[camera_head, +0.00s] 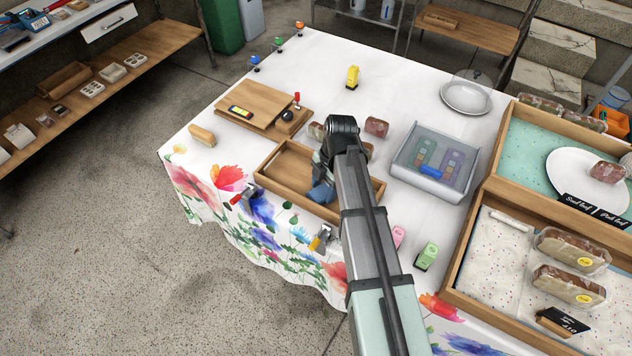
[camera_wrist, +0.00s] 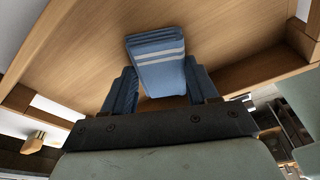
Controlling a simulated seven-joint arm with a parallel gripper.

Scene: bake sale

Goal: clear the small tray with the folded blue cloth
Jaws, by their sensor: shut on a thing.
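The small wooden tray (camera_head: 283,164) lies near the front edge of the table, partly hidden by my arm. Its wooden floor (camera_wrist: 85,50) and raised sides fill much of the wrist view. My gripper (camera_head: 319,184) is over the right part of the tray. It is shut on the folded blue cloth (camera_head: 321,195), which shows two pale stripes in the wrist view (camera_wrist: 158,62). The cloth stands out between the two dark fingers. I cannot tell whether it touches the tray floor. No other item shows on the visible part of the tray.
A grey bin (camera_head: 437,147) with colored items stands right of the tray. Wrapped loaves (camera_head: 376,127) lie behind it. A wooden board (camera_head: 258,98), a brush (camera_head: 202,135) and a yellow object (camera_head: 352,76) are further off. Clear white cloth lies at the back middle.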

